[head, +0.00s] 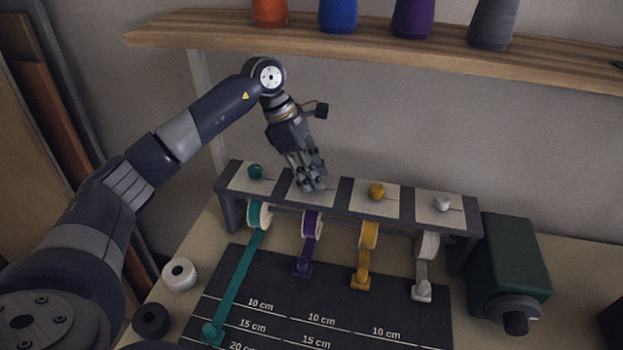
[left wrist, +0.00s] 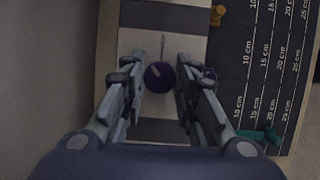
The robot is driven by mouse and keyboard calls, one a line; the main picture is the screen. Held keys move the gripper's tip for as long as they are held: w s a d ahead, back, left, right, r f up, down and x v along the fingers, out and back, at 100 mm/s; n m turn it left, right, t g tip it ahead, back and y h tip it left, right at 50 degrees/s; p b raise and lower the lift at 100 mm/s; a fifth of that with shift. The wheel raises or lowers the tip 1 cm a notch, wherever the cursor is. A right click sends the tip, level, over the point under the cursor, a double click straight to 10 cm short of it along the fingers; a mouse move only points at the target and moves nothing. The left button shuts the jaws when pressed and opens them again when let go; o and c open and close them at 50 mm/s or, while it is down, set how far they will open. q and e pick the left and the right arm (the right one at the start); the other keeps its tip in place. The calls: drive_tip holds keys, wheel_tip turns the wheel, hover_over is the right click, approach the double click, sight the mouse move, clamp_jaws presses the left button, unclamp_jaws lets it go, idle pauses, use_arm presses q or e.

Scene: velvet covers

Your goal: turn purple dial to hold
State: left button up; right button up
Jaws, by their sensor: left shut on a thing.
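The purple dial (left wrist: 160,75) is a round knob on a pale plate, seen between my left gripper's fingers in the left wrist view. A thin line on the plate runs from the knob toward the top of that view. My left gripper (head: 313,184) reaches down onto the second plate of the raised rack (head: 345,191) and is shut on the dial; its fingers (left wrist: 160,82) flank the knob. In the head view the fingers hide the dial. Below it hangs the purple ribbon (head: 308,247), with a purple end block (head: 303,269) on the mat. My right gripper is not in view.
Teal (head: 255,171), yellow (head: 376,190) and white (head: 442,203) dials share the rack. The teal ribbon (head: 236,284) stretches far down the marked mat (head: 330,305). A green machine (head: 508,262) stands right. A shelf (head: 380,48) with thread cones is above.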

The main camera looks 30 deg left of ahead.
use_arm(q)
drive_tip(key=m, duration=0.2)
drive_tip(key=m+g+b, duration=0.1)
drive_tip(key=m, duration=0.1)
drive_tip(key=shift+w+g, duration=0.2)
drive_tip(key=shift+g, duration=0.1)
drive_tip(key=shift+r+m+g+b, duration=0.1)
drive_tip(key=shift+m+g+b, duration=0.5)
drive_tip(key=shift+m, duration=1.2)
drive_tip(key=o, duration=1.1)
drive_tip(key=shift+c, duration=0.2)
